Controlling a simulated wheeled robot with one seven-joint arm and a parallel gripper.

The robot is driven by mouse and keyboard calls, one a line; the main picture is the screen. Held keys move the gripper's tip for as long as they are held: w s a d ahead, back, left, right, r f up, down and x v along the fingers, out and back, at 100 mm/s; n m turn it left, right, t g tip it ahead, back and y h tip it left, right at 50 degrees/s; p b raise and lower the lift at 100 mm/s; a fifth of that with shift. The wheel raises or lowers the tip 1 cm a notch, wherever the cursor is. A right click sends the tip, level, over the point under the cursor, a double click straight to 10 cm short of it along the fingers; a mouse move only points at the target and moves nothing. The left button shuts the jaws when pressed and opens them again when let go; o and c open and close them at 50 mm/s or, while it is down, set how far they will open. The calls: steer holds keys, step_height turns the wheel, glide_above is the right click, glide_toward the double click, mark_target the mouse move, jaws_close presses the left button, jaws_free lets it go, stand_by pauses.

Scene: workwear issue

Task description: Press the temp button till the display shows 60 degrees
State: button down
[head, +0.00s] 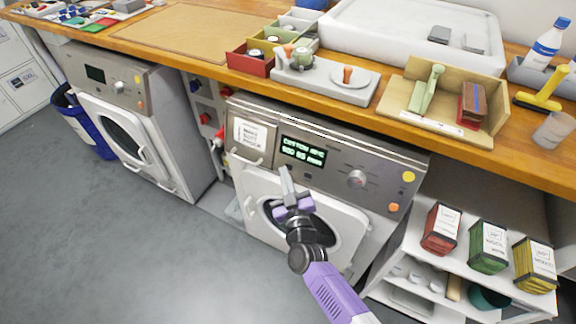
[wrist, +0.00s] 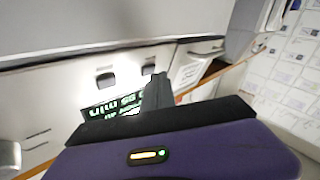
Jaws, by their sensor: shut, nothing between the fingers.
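The washing machine's display (head: 302,150) is lit with two lines of green text on the grey control panel. The top line seems to start with "COTTON", but I cannot read the temperature surely. My gripper (head: 285,172) is shut and empty, with its fingertips at the panel just below the display's left part. In the wrist view the display (wrist: 113,105) is upside down and partly hidden behind my fingers (wrist: 156,90). Two small dark buttons, one (wrist: 105,80) left of the fingertips and one (wrist: 149,70) close by them, show there. Their labels are unreadable, and I cannot tell whether the fingertips touch.
A round knob (head: 357,179), a yellow button (head: 408,176) and an orange button (head: 393,208) sit right of the display. The detergent drawer (head: 251,137) is at its left. The wooden counter (head: 210,50) overhangs the panel. A shelf with packets (head: 488,246) stands at right.

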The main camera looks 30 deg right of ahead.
steer(key=shift+s+a+r, duration=0.15)
steer(key=shift+s+a, duration=0.1)
steer(key=shift+a, duration=0.1)
steer(key=shift+p, duration=0.3)
steer(key=s+a+p, duration=0.1)
steer(key=s+a+r+p, duration=0.1)
steer(key=p, duration=0.1)
steer(key=a+p, duration=0.1)
steer(key=shift+s+a+r+p, duration=0.25)
steer(key=shift+s+a+p, duration=0.05)
steer(key=shift+s+a, duration=0.1)
stand_by(3.2)
